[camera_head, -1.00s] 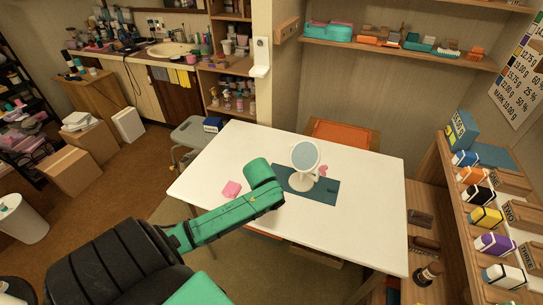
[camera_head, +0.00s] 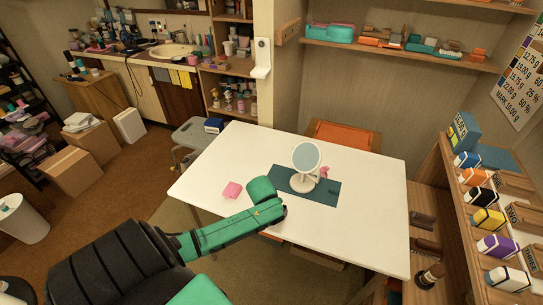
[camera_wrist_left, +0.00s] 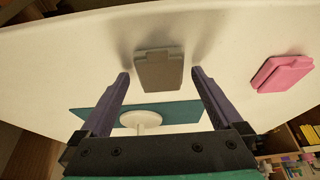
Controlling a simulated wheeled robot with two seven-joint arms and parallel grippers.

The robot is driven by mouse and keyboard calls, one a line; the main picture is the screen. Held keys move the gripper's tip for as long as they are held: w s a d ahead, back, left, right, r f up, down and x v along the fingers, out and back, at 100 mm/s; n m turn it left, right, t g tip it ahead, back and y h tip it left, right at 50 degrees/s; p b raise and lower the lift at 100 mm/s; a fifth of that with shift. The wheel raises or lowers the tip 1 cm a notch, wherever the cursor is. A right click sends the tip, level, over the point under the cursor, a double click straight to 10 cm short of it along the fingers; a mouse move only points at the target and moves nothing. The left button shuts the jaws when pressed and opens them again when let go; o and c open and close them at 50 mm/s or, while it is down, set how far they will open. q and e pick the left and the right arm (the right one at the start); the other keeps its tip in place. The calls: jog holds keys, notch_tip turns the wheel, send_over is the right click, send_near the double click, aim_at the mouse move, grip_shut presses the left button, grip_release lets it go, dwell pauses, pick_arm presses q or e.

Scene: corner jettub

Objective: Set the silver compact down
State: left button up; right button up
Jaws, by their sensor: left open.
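The silver compact (camera_wrist_left: 158,72) shows in the left wrist view as a small grey-brown case against the white tabletop (camera_wrist_left: 230,38). It seems to rest on the table, though the contact is hard to see. My left gripper (camera_wrist_left: 160,76) is open, with one dark finger on each side of the compact and a visible gap to each. In the head view my left arm reaches over the front of the white table (camera_head: 345,235); its wrist hides the compact and the fingers. My right gripper is not in view.
A pink compact (camera_head: 232,190) lies on the table left of my wrist, also in the left wrist view (camera_wrist_left: 281,72). A round white mirror (camera_head: 305,158) stands on a teal mat (camera_head: 322,190) just beyond my wrist. The table's right side is clear.

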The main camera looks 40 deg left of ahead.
pick_arm(q)
jog(key=p+v, duration=0.1)
jog(key=v, duration=1.1)
jog(key=s+d+f+m+h, duration=0.1)
jog(key=s+d+m+h, duration=0.1)
jog(key=s+d+m, duration=0.5)
jog(key=s+d+f+n+g, duration=0.1)
jog(key=s+f, duration=0.1)
jog(key=f, duration=0.9)
jog(key=s+d+f+g, duration=0.1)
jog(key=s+f, duration=0.1)
jog(key=f, duration=0.9)
jog(key=s+a+f+g, duration=0.1)
jog(key=s+a+f, duration=0.1)
jog(key=s+f, duration=1.4)
jog(key=shift+s+a, duration=0.3)
jog(key=shift+s, duration=0.5)
